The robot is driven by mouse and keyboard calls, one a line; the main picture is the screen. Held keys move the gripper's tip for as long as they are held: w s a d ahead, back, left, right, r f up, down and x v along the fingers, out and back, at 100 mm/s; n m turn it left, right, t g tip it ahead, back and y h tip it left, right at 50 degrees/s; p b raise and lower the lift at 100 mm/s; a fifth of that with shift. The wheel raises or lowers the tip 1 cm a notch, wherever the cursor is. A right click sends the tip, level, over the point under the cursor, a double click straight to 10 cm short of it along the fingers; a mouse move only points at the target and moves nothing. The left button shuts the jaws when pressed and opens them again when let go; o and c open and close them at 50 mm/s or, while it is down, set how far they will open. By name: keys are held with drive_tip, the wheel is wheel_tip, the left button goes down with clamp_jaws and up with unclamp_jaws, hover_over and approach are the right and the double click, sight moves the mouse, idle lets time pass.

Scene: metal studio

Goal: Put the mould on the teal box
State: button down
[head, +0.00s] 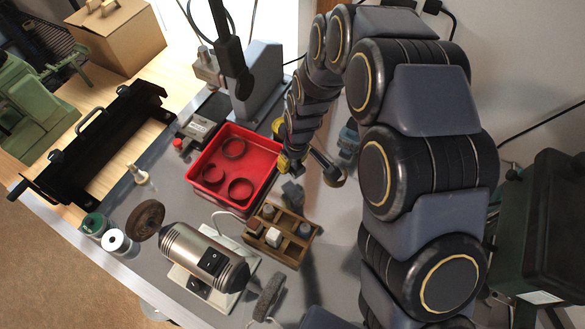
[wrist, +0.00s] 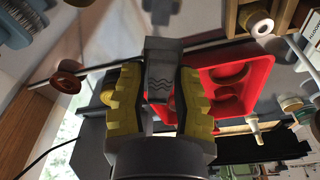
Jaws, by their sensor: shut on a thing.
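My gripper (head: 294,186) hangs just right of the red tray and above the wooden rack in the head view. In the wrist view its yellow-padded fingers (wrist: 157,82) are closed on a dark grey block with wavy lines, which looks like the mould (wrist: 160,66). In the head view the mould (head: 292,192) shows only as a small dark grey piece under the fingertips. A small blue-teal object (head: 348,140) stands behind my arm, partly hidden; I cannot tell if it is the teal box.
The red tray (head: 215,199) holds several dark rings. The wooden rack (head: 288,256) holds small grey pieces and a white cube. A motor grinder (head: 205,258) stands in front, a grey machine (head: 258,85) behind. A dark green case (head: 545,225) is far right.

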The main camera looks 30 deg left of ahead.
wheel_tip(320, 180, up, 4)
drive_tip(key=shift+f, duration=0.25)
drive_tip(key=shift+w, duration=0.15)
drive_tip(key=w+d+r+m, duration=0.3)
drive_tip(key=w+d+m, duration=0.4)
drive_tip(key=w+d, duration=1.35)
drive_tip(key=w+d+r+m+t+h, duration=0.1)
drive_tip(key=d+r+m, duration=0.15)
drive_tip(key=d, duration=1.35)
drive_tip(key=d+r+m+h, duration=0.1)
drive_tip(key=d+m, duration=0.3)
drive_tip(key=d, duration=1.2)
drive_tip(key=f, duration=0.9)
drive_tip(key=shift+w+a+f, duration=0.1)
drive_tip(key=shift+a+f, duration=0.15)
drive_tip(key=shift+f, duration=0.1)
